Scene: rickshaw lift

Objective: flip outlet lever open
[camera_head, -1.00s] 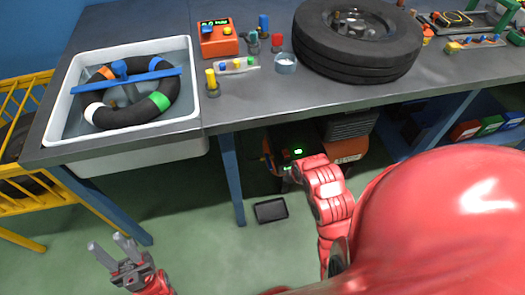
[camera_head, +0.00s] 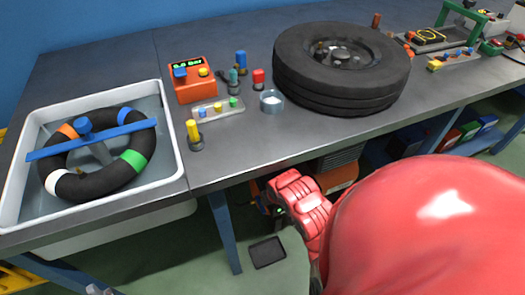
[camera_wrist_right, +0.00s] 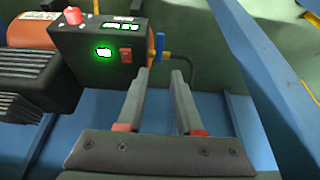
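The outlet lever (camera_wrist_right: 160,46) is a small blue handle at the side of the compressor's black control box (camera_wrist_right: 98,52), beside a yellow part. It stands upright in the right wrist view. My right gripper (camera_wrist_right: 160,76) is open and empty. Its fingertips point at the lever, which appears just beyond the gap between them; I see no contact. In the head view the compressor (camera_head: 338,172) is under the table, and my right arm hides the lever and right gripper. Only the tips of my left gripper (camera_head: 98,290) show at the bottom edge.
A grey-topped table (camera_head: 235,150) with blue legs spans the view. It holds a sink (camera_head: 176,160), a tire (camera_head: 345,90) and an orange gauge box (camera_head: 195,90). A dark flat pad (camera_head: 267,252) lies on the floor. Blue bars (camera_wrist_right: 240,40) flank the right gripper.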

